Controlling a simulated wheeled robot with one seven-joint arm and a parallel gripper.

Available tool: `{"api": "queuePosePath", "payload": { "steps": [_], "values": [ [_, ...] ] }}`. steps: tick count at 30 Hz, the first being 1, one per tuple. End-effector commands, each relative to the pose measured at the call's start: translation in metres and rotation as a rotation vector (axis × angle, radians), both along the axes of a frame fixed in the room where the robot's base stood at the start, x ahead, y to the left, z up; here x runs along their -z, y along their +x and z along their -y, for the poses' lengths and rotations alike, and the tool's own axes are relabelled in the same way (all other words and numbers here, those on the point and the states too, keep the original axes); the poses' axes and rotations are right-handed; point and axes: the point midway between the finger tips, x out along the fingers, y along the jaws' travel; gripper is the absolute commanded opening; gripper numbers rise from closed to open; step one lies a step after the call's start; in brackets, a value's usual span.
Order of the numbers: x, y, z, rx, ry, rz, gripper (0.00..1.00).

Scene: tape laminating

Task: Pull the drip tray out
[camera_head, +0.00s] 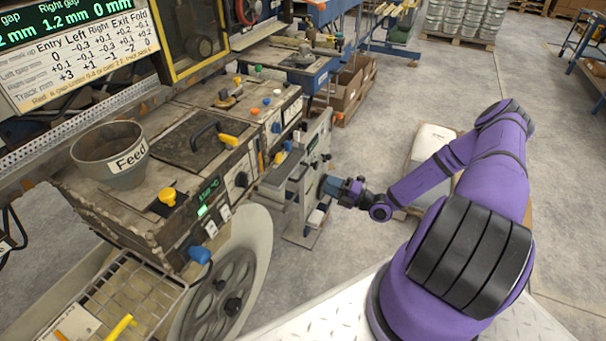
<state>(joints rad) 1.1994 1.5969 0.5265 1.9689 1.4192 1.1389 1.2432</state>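My purple arm reaches left from the lower right to the machine. My gripper (325,187) is at the end of the arm, against or just in front of an upright light-grey panel (308,180) on the machine's side. The fingertips are too small and partly hidden, so I cannot tell whether they are open, shut or touching anything. A grey tray-like ledge (281,168) juts from the machine just left of the gripper. I cannot tell whether this is the drip tray; no other part is clearly recognisable as one.
The worn machine top carries a grey "Feed" pot (110,152) and a black handle (207,134). A large grey wheel (222,298) is below. A pale sack-like block (430,150) stands on the floor behind my arm. Cardboard boxes (347,88) are farther back. Floor at right is mostly clear.

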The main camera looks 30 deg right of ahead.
Motion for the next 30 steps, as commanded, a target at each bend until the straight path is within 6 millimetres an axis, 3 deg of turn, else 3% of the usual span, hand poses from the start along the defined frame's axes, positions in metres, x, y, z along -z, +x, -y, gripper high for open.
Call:
{"api": "queuePosePath", "payload": {
  "steps": [8,21,30],
  "values": [
    [0.006,0.008,-0.005,0.029,0.042,-0.019,0.37],
    [-0.008,0.066,-0.047,0.028,0.04,-0.017,0.37],
    [-0.012,0.085,-0.061,0.029,0.04,-0.018,0.37]
  ]
}}
